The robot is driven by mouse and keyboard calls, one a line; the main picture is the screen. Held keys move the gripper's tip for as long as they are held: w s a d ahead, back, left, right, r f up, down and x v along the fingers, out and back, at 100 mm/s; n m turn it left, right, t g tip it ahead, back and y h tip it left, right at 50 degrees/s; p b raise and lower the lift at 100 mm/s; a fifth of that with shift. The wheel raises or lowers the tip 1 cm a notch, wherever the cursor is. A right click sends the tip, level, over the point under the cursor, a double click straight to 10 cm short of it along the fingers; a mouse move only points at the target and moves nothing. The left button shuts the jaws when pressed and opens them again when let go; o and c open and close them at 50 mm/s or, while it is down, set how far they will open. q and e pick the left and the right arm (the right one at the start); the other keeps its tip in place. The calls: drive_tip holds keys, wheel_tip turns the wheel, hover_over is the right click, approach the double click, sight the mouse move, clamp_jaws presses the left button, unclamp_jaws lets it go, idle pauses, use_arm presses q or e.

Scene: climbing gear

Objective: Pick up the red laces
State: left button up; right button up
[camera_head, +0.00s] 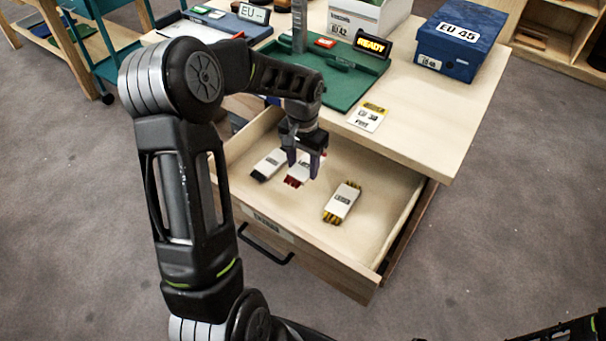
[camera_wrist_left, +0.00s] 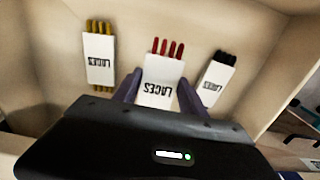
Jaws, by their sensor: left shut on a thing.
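The red laces are a white packet marked LACES with red tips (camera_head: 293,181). They lie in the open drawer (camera_head: 255,215), between the black laces (camera_head: 269,165) and the yellow laces (camera_head: 342,203). My left gripper (camera_head: 303,163) reaches down into the drawer, its purple fingers shut on the red laces' packet and hiding part of it in the head view. In the left wrist view the red laces (camera_wrist_left: 160,72) sit between the two fingers, with the yellow laces (camera_wrist_left: 99,55) to the left and the black laces (camera_wrist_left: 217,77) to the right.
The drawer walls surround the packets. The table top (camera_head: 430,120) above holds a green tray (camera_head: 345,85), a READY sign (camera_head: 373,46), a blue EU 45 box (camera_head: 460,42) and a label card (camera_head: 368,117). The drawer floor's front right is bare.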

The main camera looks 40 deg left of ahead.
sight(303, 168)
use_arm(q)
drive_tip(key=shift+r, duration=2)
